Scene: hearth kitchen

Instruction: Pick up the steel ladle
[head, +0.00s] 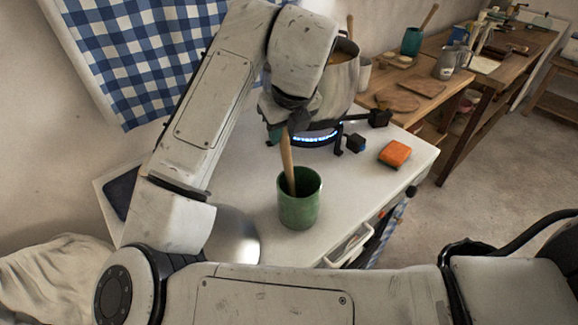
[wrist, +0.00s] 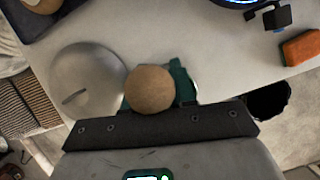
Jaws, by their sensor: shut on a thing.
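My gripper (head: 284,124) is shut on the upper part of a pale wooden handle (head: 290,165). The handle stands slightly tilted in a green cup-like crock (head: 299,210) on the white worktop. Its lower end is hidden inside the crock, so I cannot tell whether it belongs to the steel ladle. In the wrist view the round wooden end of the handle (wrist: 150,89) sits between the teal fingers, seen end-on. No steel ladle bowl shows in either view.
A grey pot (head: 338,82) stands over a lit blue burner (head: 315,138) behind the crock, with a handle sticking out. An orange sponge-like block (head: 395,153) lies to the right. A shiny steel dome (wrist: 88,80) is left of the crock.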

